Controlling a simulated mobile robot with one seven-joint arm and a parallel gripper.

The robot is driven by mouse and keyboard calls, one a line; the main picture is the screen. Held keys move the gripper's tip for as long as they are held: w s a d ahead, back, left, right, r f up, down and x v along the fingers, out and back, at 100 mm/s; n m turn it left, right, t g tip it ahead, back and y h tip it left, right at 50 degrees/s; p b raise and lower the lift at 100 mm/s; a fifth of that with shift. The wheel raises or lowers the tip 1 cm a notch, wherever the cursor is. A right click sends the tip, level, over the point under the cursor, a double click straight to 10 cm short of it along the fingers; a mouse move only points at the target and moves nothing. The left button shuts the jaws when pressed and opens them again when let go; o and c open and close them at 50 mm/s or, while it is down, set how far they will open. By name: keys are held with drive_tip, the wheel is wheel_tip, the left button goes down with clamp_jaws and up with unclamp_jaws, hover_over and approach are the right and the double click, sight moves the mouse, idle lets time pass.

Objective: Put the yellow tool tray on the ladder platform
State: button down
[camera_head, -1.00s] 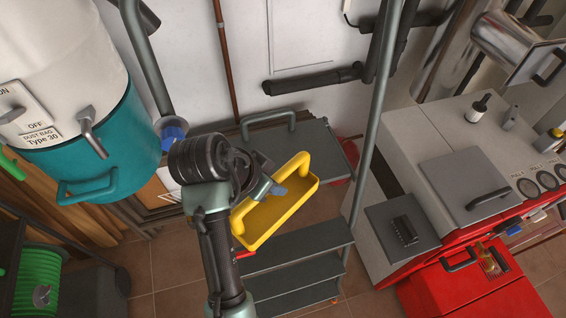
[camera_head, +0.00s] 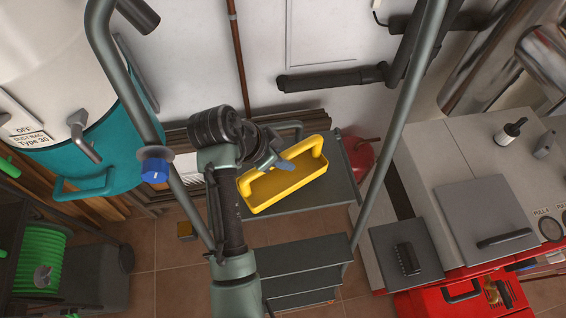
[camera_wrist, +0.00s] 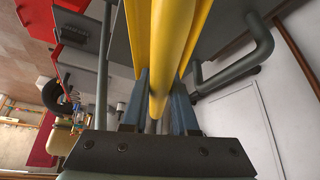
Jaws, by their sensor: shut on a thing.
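The yellow tool tray (camera_head: 288,186) is an open box with a raised handle. My gripper (camera_head: 283,163) is shut on its handle, and the handle also shows between my fingers in the wrist view (camera_wrist: 158,70). The grey ladder platform (camera_head: 341,184) is the top step of the ladder. In the head view the tray overlaps the platform, its left end near the platform's left side. I cannot tell whether the tray touches the platform. My arm hides the platform's left part.
The ladder's tall rails (camera_head: 402,110) rise on both sides of the platform. Lower steps (camera_head: 304,255) lie in front. A grey boiler with red parts (camera_head: 470,215) stands right, a teal and white vacuum (camera_head: 92,150) left. A red round object (camera_head: 359,155) is behind the platform.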

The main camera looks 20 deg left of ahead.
sight(282, 179)
wheel_tip(282, 179, down, 3)
drive_tip(key=shift+s+f+p, duration=0.1)
drive_tip(key=shift+s+p, duration=0.05)
drive_tip(key=shift+p, duration=0.3)
drive_tip(key=shift+f, duration=0.15)
drive_tip(key=shift+f, duration=0.1)
drive_tip(key=c, duration=0.7)
unclamp_jaws()
drive_tip(key=b+v, duration=0.1)
drive_tip(key=v, duration=1.1)
drive_tip(key=shift+b, duration=0.35)
